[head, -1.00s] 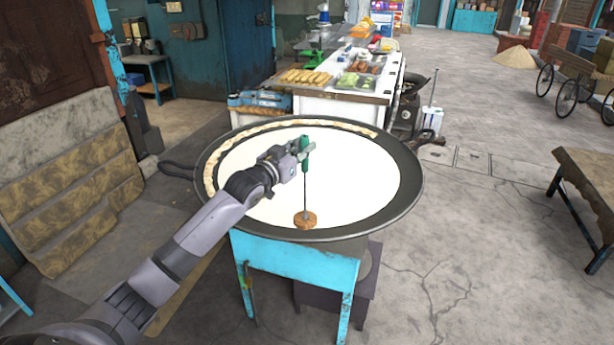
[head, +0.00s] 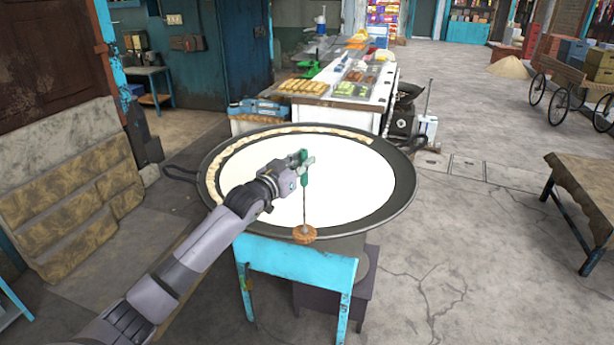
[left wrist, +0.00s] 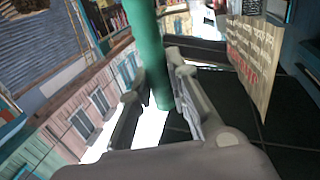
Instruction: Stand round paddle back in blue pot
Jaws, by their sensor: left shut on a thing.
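The round paddle has a green handle (head: 304,180), a thin dark rod and a round wooden disc (head: 304,234) at its lower end. My left gripper (head: 303,165) is shut on the green handle and holds the paddle nearly upright, disc down. In the head view the disc overlaps the near rim of the big pan (head: 399,204); I cannot tell whether it touches. The left wrist view shows the handle (left wrist: 152,55) between the fingers. I cannot clearly identify a blue pot. A pale blue-white container (head: 427,126) with an upright rod stands right of the pan. My right gripper is out of view.
The pan holds a wide white milk surface (head: 340,175) and sits on a light-blue stand (head: 300,262). A food counter (head: 350,112) stands behind it. A wooden table (head: 585,195) is at the right. The floor between is clear.

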